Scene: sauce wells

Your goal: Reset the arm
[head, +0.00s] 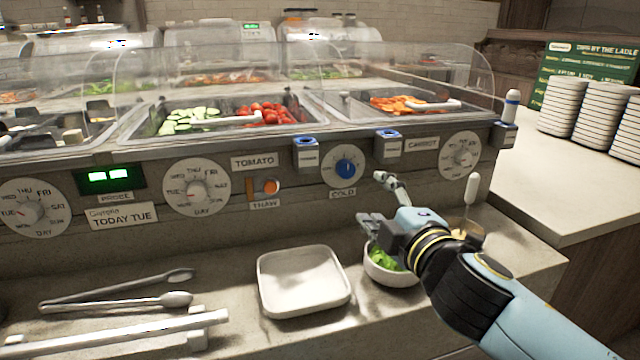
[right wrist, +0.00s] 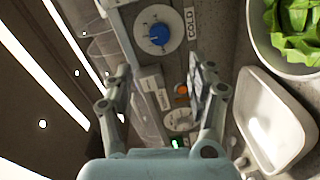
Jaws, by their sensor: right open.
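My right gripper (head: 372,198) reaches in from the lower right in the head view. It is open and empty, in front of the counter's panel and above a small white bowl of green leaves (head: 376,277). In the right wrist view both fingers (right wrist: 160,78) stand apart with nothing between them. A blue knob (head: 345,168) on a white dial marked COLD is on the panel, a little left of and beyond the gripper; it also shows in the right wrist view (right wrist: 158,34). My left gripper is not in view.
A white square dish (head: 302,308) sits on the ledge left of the bowl. Tongs (head: 120,302) lie further left. An upright white handle (head: 471,190) stands behind my right wrist. Clear guards (head: 240,75) cover the food wells. Plate stacks (head: 601,110) stand on the right counter.

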